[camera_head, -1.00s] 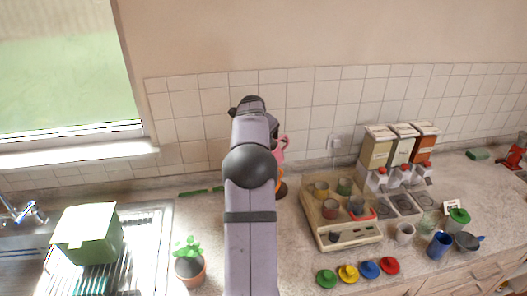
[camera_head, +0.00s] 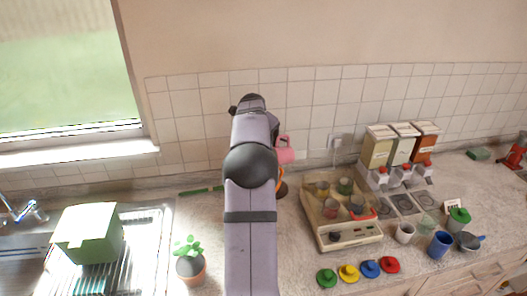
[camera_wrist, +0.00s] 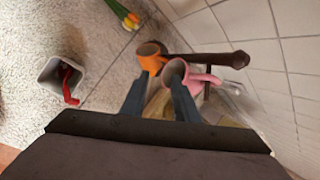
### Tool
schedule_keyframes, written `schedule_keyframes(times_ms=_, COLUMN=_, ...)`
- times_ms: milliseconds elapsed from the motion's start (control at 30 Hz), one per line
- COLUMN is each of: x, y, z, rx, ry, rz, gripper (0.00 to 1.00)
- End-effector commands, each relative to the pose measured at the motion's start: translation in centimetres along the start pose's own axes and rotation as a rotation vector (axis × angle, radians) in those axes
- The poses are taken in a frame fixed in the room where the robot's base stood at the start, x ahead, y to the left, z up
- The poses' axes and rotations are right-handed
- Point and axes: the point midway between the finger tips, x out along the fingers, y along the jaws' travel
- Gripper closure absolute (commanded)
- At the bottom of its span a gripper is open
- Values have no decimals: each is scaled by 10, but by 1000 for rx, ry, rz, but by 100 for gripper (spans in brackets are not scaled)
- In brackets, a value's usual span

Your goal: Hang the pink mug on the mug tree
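The pink mug (camera_head: 284,155) shows just right of my forearm in the head view, raised above the counter. In the wrist view the pink mug (camera_wrist: 194,79) has its rim at my right fingertip and its handle to the right, by a dark brown peg. My gripper (camera_wrist: 160,92) has its two fingers apart, with a gap between them. The right finger overlaps the mug's mouth; I cannot tell if it is inside. The mug tree (camera_wrist: 236,60) shows as a brown peg with a rounded end. An orange mug (camera_wrist: 150,57) is beside it. My arm hides most of the tree in the head view.
The tiled wall is close behind the tree. A potted plant (camera_head: 190,266) and a green box (camera_head: 88,234) are left. A grey cup (camera_wrist: 62,78) with a red object lies left in the wrist view.

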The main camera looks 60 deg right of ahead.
Motion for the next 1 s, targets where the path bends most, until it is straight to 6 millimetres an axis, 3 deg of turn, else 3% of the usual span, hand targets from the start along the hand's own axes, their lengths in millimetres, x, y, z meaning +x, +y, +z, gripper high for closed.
schedule_keyframes(times_ms=533, x=-64, y=0, z=1, rx=-1, ry=-6, rz=-5, gripper=72)
schedule_keyframes(times_ms=1000, x=-71, y=-1, z=1, rx=-40, ry=-3, rz=-3, gripper=72)
